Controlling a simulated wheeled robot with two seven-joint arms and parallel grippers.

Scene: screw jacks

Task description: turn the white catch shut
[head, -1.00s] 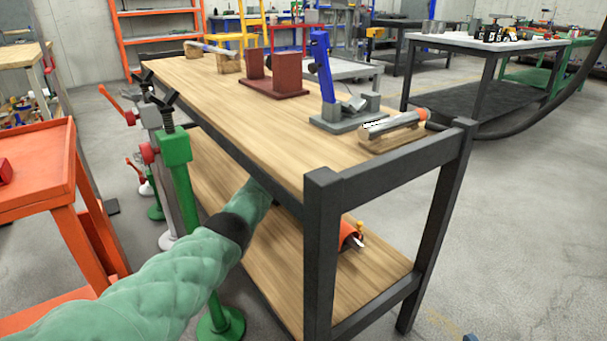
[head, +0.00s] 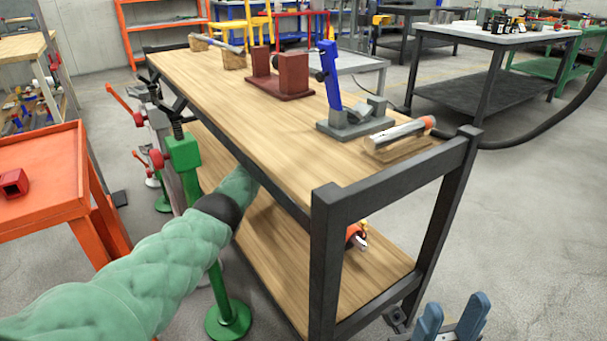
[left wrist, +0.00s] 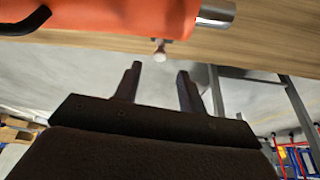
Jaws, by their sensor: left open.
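An orange tool body (left wrist: 120,15) with a silver cylinder end (left wrist: 215,13) fills the top of the left wrist view. A small pale catch (left wrist: 160,52) sticks out from its edge; its exact turn is hard to tell. My left gripper (left wrist: 159,70) is open, with its two dark fingertips just short of the catch and apart from it. In the head view, part of the orange tool (head: 354,235) shows on the lower shelf behind the table leg, and my left gripper is hidden under the tabletop. My right gripper (head: 454,308) is open and empty at the lower right.
The bench's wooden top (head: 250,110) lies above my left forearm. A black front leg (head: 326,265) partly hides the lower shelf (head: 285,265). A green screw jack (head: 184,155) stands close beside my left arm. An orange table (head: 40,165) is at the left.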

